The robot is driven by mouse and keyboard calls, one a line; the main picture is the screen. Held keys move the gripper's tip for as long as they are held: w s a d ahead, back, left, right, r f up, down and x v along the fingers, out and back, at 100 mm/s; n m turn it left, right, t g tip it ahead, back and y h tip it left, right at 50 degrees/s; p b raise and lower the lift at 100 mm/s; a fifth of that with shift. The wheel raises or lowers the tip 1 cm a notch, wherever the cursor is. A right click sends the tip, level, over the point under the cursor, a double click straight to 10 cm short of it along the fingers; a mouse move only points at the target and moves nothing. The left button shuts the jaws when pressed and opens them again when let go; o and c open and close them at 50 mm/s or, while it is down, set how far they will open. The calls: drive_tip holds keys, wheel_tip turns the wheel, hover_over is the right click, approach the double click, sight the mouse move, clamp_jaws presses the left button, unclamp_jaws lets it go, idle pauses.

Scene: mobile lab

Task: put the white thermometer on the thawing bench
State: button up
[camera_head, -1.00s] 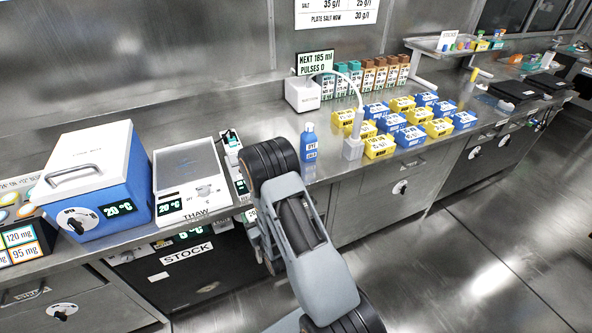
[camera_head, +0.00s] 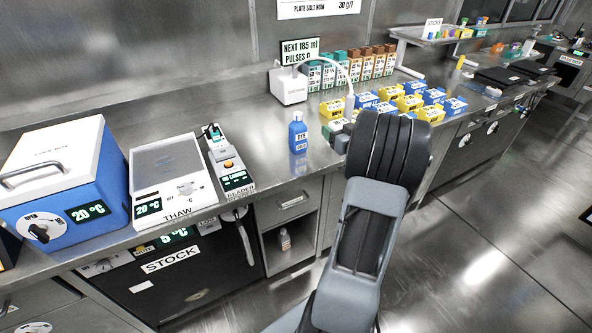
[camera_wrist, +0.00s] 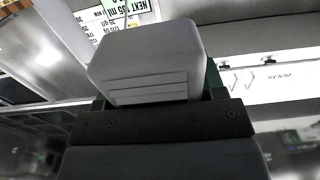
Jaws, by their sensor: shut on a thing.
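In the wrist view my gripper (camera_wrist: 157,92) is shut on a pale grey-white block (camera_wrist: 148,62) with grooves across its near face. It looks like the white thermometer, but no display or label shows on it. Dark green finger edges show at its sides. In the head view my arm hides most of the gripper. The thawing bench (camera_head: 170,165) is a white unit marked THAW, with a bare grey plate, a knob and a 20 °C display. It stands on the steel counter at left, well left of my arm.
A blue cold box (camera_head: 75,175) stands left of the thawing bench, and a reader (camera_head: 228,165) close on its right. A blue bottle (camera_head: 298,133), a white dispenser (camera_head: 288,86) and several yellow (camera_head: 410,103) and blue boxes stand farther right. Counter between reader and bottle is clear.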

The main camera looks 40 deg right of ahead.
drive_tip(key=w+a+f, duration=0.8)
drive_tip(key=shift+w+a+f, duration=0.2)
drive_tip(key=shift+w+a, duration=0.1)
drive_tip(key=shift+w, duration=0.05)
drive_tip(key=shift+w+a+f, duration=0.15)
drive_tip(key=shift+f, duration=0.15)
drive_tip(key=shift+w+a+f, duration=0.1)
drive_tip(key=shift+f, duration=0.85)
drive_tip(key=shift+w+a+f, duration=0.1)
drive_tip(key=shift+f, duration=0.8)
drive_tip(key=shift+f+b, duration=0.15)
drive_tip(key=shift+b, duration=0.25)
drive_tip(key=o, duration=0.9)
drive_tip(key=shift+o, duration=0.2)
